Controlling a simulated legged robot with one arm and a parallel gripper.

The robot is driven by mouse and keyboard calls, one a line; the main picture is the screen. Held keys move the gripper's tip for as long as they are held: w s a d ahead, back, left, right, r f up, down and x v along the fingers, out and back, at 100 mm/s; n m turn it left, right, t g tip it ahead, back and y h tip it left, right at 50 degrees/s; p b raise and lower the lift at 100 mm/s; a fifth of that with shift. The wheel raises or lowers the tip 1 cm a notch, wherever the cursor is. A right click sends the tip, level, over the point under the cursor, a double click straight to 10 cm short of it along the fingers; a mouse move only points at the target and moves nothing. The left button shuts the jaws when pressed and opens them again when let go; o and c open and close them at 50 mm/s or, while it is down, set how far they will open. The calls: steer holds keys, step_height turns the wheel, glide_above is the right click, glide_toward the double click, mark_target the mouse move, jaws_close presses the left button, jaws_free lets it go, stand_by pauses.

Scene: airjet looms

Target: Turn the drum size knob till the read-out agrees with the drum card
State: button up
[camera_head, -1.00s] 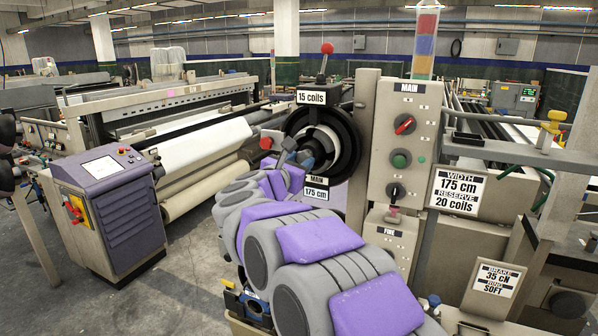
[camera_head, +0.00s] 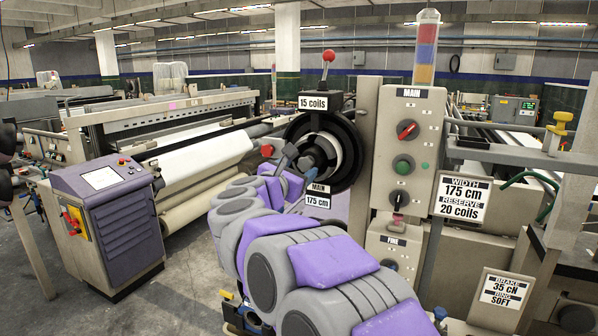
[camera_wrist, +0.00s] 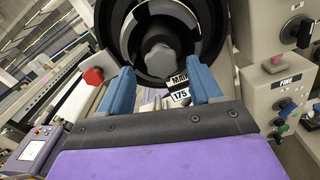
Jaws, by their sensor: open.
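The black ring-shaped drum (camera_head: 342,135) stands at the middle of the head view, with a grey knob (camera_wrist: 160,58) at its centre in the wrist view. The drum card (camera_head: 461,198) reads width 175 cm, reserve 20 coils. My gripper (camera_wrist: 162,88) is open, its two blue fingers apart in front of the drum, below and to either side of the knob. Nothing is visibly held. Whether a finger touches the knob I cannot tell. My arm hides the drum's lower left in the head view.
A 15 coils plate (camera_head: 312,103) sits above the drum beside a red-ball lever (camera_head: 329,57). The MAIN panel (camera_head: 408,140) with several knobs stands close on the right. A brake card (camera_head: 503,290) is lower right. A purple control cabinet (camera_head: 110,220) stands left on open floor.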

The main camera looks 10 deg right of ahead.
steer(key=b+v, duration=0.1)
steer(key=v, duration=0.3)
steer(key=shift+s+a, duration=0.15)
steer(key=shift+s, duration=0.2)
